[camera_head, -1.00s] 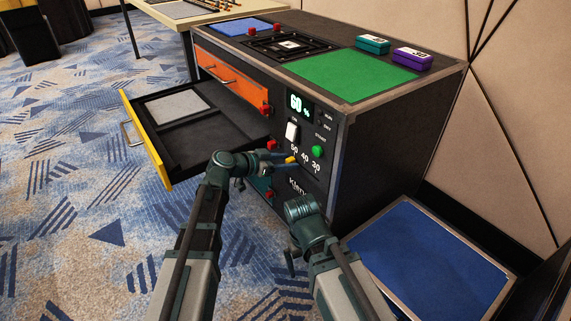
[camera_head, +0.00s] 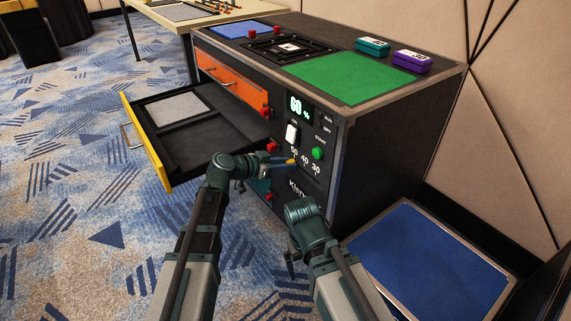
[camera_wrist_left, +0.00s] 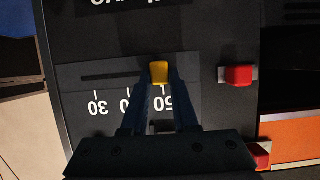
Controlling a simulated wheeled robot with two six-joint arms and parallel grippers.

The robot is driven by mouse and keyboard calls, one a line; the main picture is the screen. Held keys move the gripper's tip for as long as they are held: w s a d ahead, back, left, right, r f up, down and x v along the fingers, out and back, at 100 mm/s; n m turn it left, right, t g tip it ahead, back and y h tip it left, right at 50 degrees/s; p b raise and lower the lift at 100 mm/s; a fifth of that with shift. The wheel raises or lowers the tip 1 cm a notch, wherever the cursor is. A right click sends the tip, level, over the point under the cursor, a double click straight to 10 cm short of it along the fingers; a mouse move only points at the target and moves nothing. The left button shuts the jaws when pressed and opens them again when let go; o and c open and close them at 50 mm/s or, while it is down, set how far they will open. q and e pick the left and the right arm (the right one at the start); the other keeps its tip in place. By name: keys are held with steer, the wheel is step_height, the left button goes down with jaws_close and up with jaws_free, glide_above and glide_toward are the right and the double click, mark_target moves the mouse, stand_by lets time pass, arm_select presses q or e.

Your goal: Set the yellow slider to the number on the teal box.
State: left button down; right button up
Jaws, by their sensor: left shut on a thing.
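The yellow slider (camera_head: 291,161) sits on the dark front panel of the console. In the left wrist view the slider (camera_wrist_left: 159,72) is at the 50 end of its slot, close to the 50 tick; that view is upside down. The scale reads 50, 40, 30. My left gripper (camera_wrist_left: 160,82) is shut on the slider, one finger on each side. In the head view the left gripper (camera_head: 283,163) reaches the panel from the left. The teal box (camera_head: 372,46) lies on the console top; its number is too small to read. My right gripper (camera_head: 291,262) hangs low, its fingers unclear.
A display (camera_head: 299,106) reads 60 %. A white switch (camera_head: 291,133) and green button (camera_head: 317,153) are near the slider. A purple box (camera_head: 411,61) lies beside the teal one. An open drawer (camera_head: 150,150) juts out left. A blue-topped platform (camera_head: 430,262) stands right.

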mark_target(306, 172)
stand_by(0.9)
arm_select(q)
steer(key=s+d, duration=0.1)
steer(key=s, duration=0.1)
steer(key=s+d, duration=0.2)
steer(key=shift+s, duration=0.15)
steer(key=c, duration=0.7)
jaws_free()
steer(key=shift+a, duration=0.1)
steer(key=shift+p+v, duration=2.65)
steer(key=shift+v, duration=4.2)
steer(key=shift+f, duration=0.1)
